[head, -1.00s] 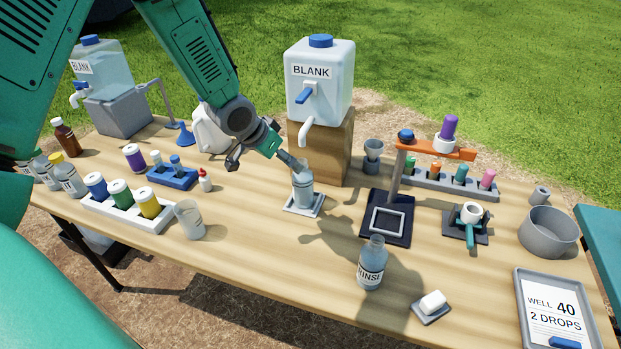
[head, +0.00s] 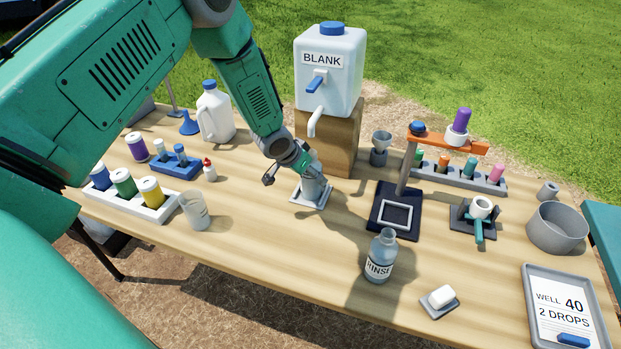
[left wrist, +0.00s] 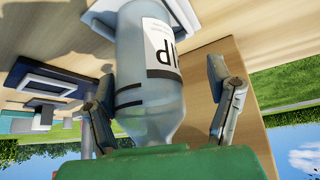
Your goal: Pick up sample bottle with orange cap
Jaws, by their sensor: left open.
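A clear bottle (head: 313,190) stands on a small pale tray (head: 298,196) below the BLANK container's tap. My left gripper (head: 309,168) is open at its upper part. In the left wrist view, the bottle (left wrist: 148,75), with a white label and dark bands, lies between the two spread fingers (left wrist: 160,80). Its top end is hidden behind the green palm, so I see no cap on it. An orange cap (head: 443,163) shows among green, teal and pink ones in the grey rack (head: 460,178) at the back right. My right gripper is not in view.
The BLANK container (head: 330,70) on its wooden block (head: 340,130) stands close behind my left gripper. A RINSE bottle (head: 380,258), a beaker (head: 195,210) and a dark stand (head: 405,225) are nearby. The table front between beaker and RINSE bottle is clear.

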